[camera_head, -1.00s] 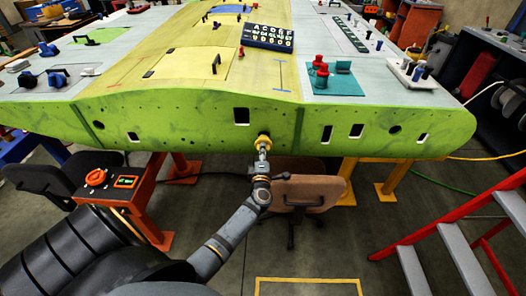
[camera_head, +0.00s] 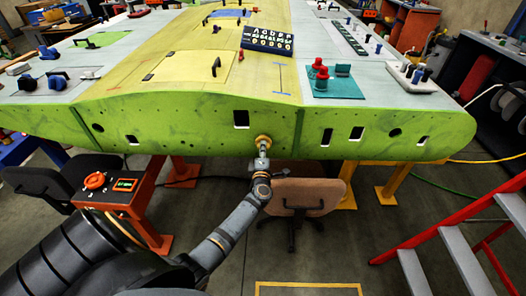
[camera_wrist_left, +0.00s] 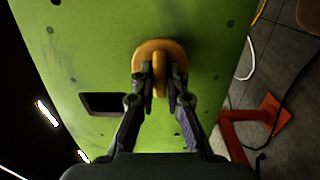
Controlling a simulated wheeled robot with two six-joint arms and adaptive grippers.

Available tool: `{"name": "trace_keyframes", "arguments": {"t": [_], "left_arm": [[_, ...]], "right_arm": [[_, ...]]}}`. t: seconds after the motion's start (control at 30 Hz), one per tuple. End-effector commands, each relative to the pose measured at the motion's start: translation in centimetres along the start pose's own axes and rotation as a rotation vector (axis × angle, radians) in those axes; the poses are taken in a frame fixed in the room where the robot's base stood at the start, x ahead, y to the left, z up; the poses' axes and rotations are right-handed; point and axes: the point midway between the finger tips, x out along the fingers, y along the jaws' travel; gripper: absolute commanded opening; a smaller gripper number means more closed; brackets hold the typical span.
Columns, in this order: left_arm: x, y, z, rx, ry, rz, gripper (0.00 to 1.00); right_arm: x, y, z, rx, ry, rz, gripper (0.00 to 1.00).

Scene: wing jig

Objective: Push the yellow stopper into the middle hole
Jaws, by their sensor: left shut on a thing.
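The yellow stopper (camera_head: 263,140) is at the green front face of the wing (camera_head: 200,120), near its middle. My left gripper (camera_head: 262,152) is shut on the stopper's grip tab from the front. In the left wrist view the stopper (camera_wrist_left: 153,53) shows a round flange close to or against the green face, with its tab between the two fingertips (camera_wrist_left: 160,85). The flange covers the spot behind it, so the middle hole is hidden and I cannot tell how deep the stopper is. My right gripper is not in view.
A square opening (camera_head: 241,119) is up and left of the stopper. More openings lie to the right. An orange box (camera_head: 104,188) with a red knob stands at left, a brown chair (camera_head: 305,193) below the wing, and red steps (camera_head: 440,225) at right.

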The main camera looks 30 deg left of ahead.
Motion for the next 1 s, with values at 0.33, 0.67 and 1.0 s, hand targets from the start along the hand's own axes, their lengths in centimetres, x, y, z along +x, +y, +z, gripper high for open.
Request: {"name": "trace_keyframes", "arguments": {"t": [0.33, 0.67, 1.0], "left_arm": [[1.1, 0.0, 0.0, 0.0, 0.0, 0.001, 0.0], [1.8, 0.0, 0.0, 0.0, 0.0, 0.001, 0.0], [1.8, 0.0, 0.0, 0.0, 0.0, 0.001, 0.39]], "right_arm": [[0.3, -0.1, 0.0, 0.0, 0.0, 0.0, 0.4], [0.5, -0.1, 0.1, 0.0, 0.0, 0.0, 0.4], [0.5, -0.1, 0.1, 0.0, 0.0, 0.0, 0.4]]}}
